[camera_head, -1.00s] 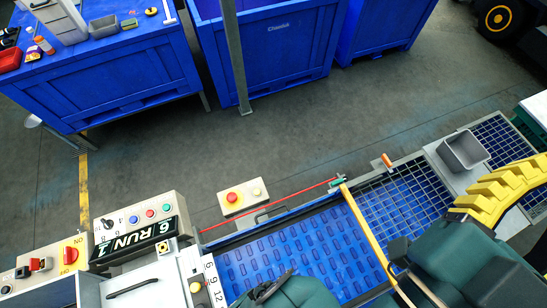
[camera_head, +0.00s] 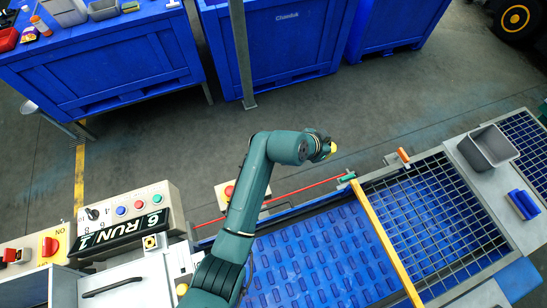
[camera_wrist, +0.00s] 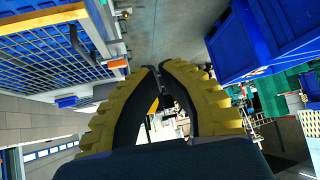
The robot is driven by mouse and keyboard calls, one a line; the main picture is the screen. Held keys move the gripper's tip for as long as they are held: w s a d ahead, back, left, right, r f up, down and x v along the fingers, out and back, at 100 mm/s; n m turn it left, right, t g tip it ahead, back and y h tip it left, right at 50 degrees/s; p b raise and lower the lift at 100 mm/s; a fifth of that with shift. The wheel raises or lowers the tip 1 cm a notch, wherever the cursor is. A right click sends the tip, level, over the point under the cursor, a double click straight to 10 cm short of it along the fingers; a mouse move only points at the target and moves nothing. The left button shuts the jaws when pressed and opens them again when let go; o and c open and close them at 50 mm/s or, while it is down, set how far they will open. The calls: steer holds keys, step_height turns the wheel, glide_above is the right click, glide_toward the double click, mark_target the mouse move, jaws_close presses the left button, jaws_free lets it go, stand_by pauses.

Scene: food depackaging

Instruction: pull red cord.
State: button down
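The red cord (camera_head: 305,189) is stretched along the far side of the conveyor in the head view, from the control panel side to a small green fitting (camera_head: 347,177). My arm crosses in front of part of it. My gripper (camera_head: 331,149) is above and beyond the cord's right part, apart from it in the picture. In the wrist view my gripper (camera_wrist: 156,68) shows two yellow ribbed fingers with dark inner faces. A narrow gap remains between their tips, and nothing is held. I cannot make out the cord in the wrist view.
The blue conveyor (camera_head: 320,250) and metal grid (camera_head: 430,215) lie in front. A yellow bar (camera_head: 385,240) crosses them. A control panel (camera_head: 125,215) stands left, a grey bin (camera_head: 487,147) right. A metal post (camera_head: 241,55) and blue crates (camera_head: 280,45) stand behind open floor.

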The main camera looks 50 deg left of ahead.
steer(key=s+a+f+n+g+h+b, duration=0.15)
steer(key=s+f, duration=0.25)
steer(key=f, duration=0.5)
steer(key=s+a+f+g+h+b, duration=0.1)
steer(key=s+a+f+b, duration=0.15)
steer(key=s+f, duration=0.4)
steer(key=h+b, duration=0.1)
steer(key=h, duration=0.1)
glide_above(276, 199)
step_height(276, 199, down, 10)
steer(key=shift+s+d+n+g, duration=0.25)
steer(key=shift+s+g, duration=0.05)
steer(key=shift+g, duration=0.05)
step_height(276, 199, down, 9)
steer(key=b, duration=0.8)
steer(key=shift+b, duration=0.3)
steer(key=shift+r, duration=0.1)
steer(key=shift+f+b, duration=0.45)
steer(key=shift+b, duration=0.05)
